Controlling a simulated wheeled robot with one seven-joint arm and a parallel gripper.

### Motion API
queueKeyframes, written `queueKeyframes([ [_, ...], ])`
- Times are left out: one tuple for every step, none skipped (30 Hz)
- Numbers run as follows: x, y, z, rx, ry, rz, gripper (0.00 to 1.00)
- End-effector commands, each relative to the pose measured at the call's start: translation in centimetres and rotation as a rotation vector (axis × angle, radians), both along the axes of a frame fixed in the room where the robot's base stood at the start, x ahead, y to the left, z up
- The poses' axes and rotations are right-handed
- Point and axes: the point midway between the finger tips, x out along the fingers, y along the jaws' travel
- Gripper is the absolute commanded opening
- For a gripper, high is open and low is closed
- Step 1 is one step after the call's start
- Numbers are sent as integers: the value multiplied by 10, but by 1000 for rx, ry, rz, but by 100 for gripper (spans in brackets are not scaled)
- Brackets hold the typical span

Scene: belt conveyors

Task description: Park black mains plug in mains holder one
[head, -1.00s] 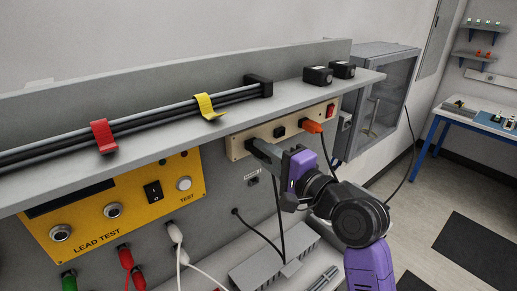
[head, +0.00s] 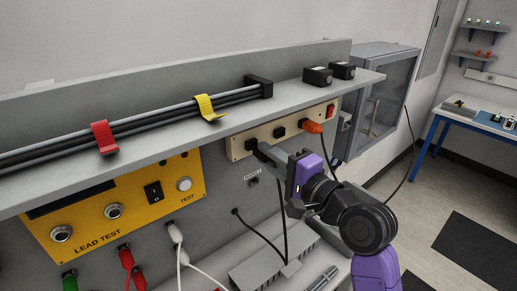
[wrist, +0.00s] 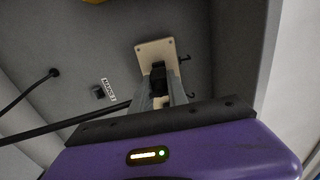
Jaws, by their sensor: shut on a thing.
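My gripper (head: 267,152) is shut on the black mains plug (wrist: 157,78), in front of the left end of the cream socket strip (head: 265,137). In the head view the fingers mostly hide the plug; a dark socket (head: 251,144) shows at their tips. I cannot tell whether the plug's pins are clear of it. A small black holder (head: 254,182) sits on the grey panel below the strip, under a white label. The wrist view shows this holder (wrist: 98,92) left of the fingers, beside the label MAINS 1 (wrist: 109,88).
An orange plug (head: 313,127) sits at the strip's right part, near a red switch (head: 330,110). A grey shelf (head: 225,126) overhangs the strip. Dark cords hang below, above a grey block (head: 262,265). The yellow lead tester (head: 125,203) is on the left.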

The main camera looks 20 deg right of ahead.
Motion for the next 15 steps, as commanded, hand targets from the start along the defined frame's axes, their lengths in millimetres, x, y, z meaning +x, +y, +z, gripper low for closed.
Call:
queueKeyframes([
  [-3, -1, 0, 0, 0, -1, 0],
  [-4, -1, 0, 0, 0, -1, 0],
  [-6, -2, 0, 0, 0, -1, 0],
  [-7, -2, 0, 0, 0, -1, 0],
  [-8, -3, 0, 0, 0, 0, 0],
  [-10, -3, 1, 0, 0, 0, 0],
  [-11, -4, 1, 0, -1, 0, 0],
  [-12, -4, 1, 0, -1, 0, 0],
  [-14, -5, 0, 0, -1, 0, 0],
  [-16, -5, 0, 0, -1, 0, 0],
  [-17, -6, 0, 0, 0, -1, 0],
  [-18, -6, 0, 0, 0, -1, 0],
  [-20, -7, 0, 0, 0, -1, 0],
  [-21, -7, 0, 0, -1, -1, 0],
  [-23, -8, 0, 0, -1, -1, 0],
])
